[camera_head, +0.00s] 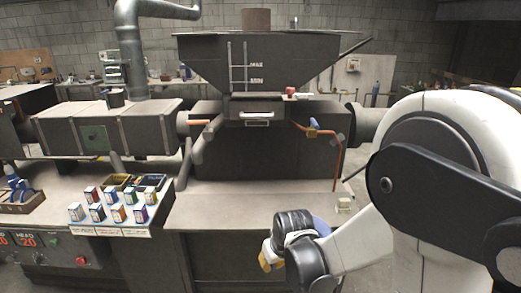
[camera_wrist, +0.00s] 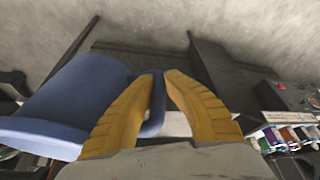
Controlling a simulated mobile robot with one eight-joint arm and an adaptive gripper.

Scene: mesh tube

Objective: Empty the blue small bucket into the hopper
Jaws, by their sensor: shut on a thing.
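The blue small bucket (camera_wrist: 75,92) fills the left of the wrist view. My gripper (camera_wrist: 160,77) has its yellow fingers closed around a blue part on the bucket's right side, which looks like its handle. The bucket's contents are hidden from this angle. In the head view my gripper (camera_head: 268,261) is low in the middle, in front of the machine. Only a patch of blue (camera_head: 321,227) shows behind my wrist there, probably the bucket. The dark hopper (camera_head: 205,62), with level marks on its front, stands above and beyond my gripper at the top centre.
A machine ledge (camera_head: 245,205) lies between my gripper and the hopper. Several small coloured boxes (camera_head: 110,205) stand left on the bench. Orange pipes (camera_head: 337,155) and a lever (camera_head: 345,50) stick out near the hopper. A control panel (camera_wrist: 295,97) is right in the wrist view.

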